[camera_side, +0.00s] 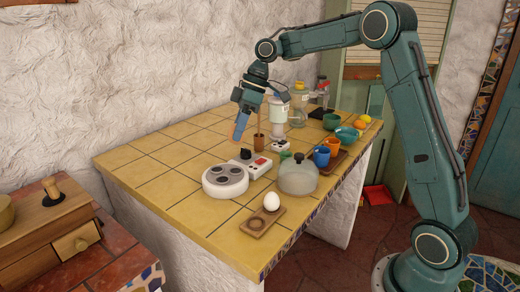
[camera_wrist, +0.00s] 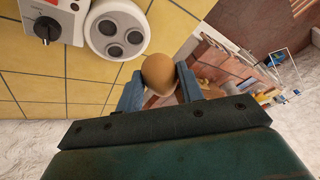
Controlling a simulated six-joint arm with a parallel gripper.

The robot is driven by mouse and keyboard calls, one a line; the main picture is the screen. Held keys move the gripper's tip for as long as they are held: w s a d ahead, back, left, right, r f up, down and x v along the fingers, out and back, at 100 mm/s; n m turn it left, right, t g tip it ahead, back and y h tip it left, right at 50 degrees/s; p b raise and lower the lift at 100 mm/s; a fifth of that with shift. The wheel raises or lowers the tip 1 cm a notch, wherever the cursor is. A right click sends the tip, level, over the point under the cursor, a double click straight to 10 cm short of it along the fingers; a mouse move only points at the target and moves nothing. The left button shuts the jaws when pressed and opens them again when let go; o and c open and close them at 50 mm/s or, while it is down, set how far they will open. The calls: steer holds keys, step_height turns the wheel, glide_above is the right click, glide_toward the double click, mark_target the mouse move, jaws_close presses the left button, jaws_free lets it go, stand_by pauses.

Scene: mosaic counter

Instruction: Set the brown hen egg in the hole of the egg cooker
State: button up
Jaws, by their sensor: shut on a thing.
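The brown hen egg (camera_wrist: 158,72) is held between the blue fingertips of my gripper (camera_wrist: 160,88) in the wrist view. In the side view my gripper (camera_side: 238,128) points down above the yellow tiled counter, behind the egg cooker; the egg is hard to make out there. The egg cooker (camera_side: 225,193) has a round white body with several dark holes in its top, which look empty, and a control box beside it. In the wrist view the cooker (camera_wrist: 95,47) lies up and left of the egg, apart from it.
A white egg (camera_side: 271,201) stands on a wooden holder (camera_side: 252,228) at the front. A glass dome (camera_side: 298,178) is right of the cooker. A brown cup (camera_side: 258,141) stands close to my gripper. Several cups, bowls and jars fill the back right. The counter's left side is clear.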

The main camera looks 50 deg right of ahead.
steer(key=w+d+f, duration=0.4)
steer(key=w, duration=0.1)
steer(key=shift+d+f, duration=0.15)
steer(key=shift+d, duration=0.15)
steer(key=shift+f, duration=0.1)
steer(key=shift+f, duration=3.35)
steer(key=shift+f, duration=1)
stand_by(0.8)
steer(key=o, duration=0.8)
steer(key=shift+r, duration=0.2)
steer(key=shift+r, duration=3.35)
